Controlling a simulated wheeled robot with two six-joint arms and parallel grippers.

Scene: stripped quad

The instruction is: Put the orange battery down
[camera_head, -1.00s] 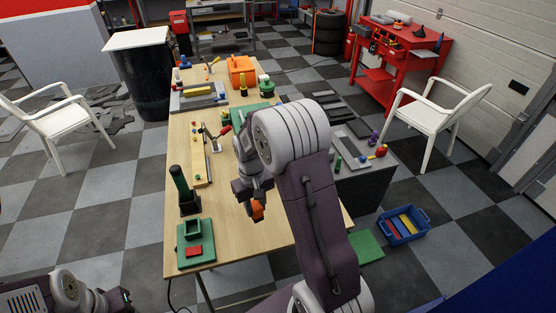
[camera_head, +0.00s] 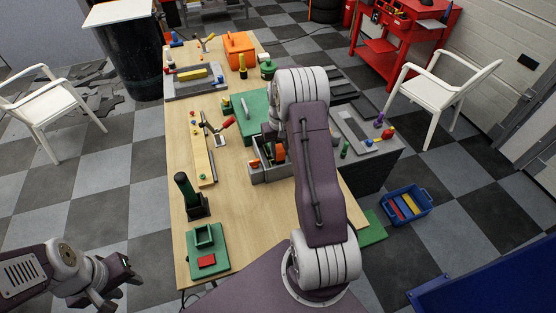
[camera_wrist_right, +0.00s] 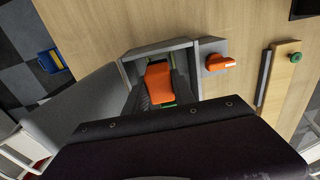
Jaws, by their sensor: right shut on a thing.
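The orange battery (camera_wrist_right: 158,84) is between the fingers of my right gripper (camera_wrist_right: 160,93), which is shut on it. In the right wrist view it is over or inside a grey open-topped box (camera_wrist_right: 187,46); the exact height is unclear. In the head view the grey box (camera_head: 271,176) stands on the wooden table, and my right gripper (camera_head: 270,150) is at it, partly hidden by my arm. The battery shows there only as a small orange patch (camera_head: 280,152). My left gripper (camera_head: 118,288) is at the lower left, off the table; its fingers are unclear.
Another orange piece (camera_wrist_right: 219,62) lies just outside the box. The green plate (camera_head: 250,110) is behind the box, a yellow board (camera_head: 203,155) to its left. A green fixture (camera_head: 208,250) is at the front corner. A blue bin (camera_head: 405,205) is on the floor.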

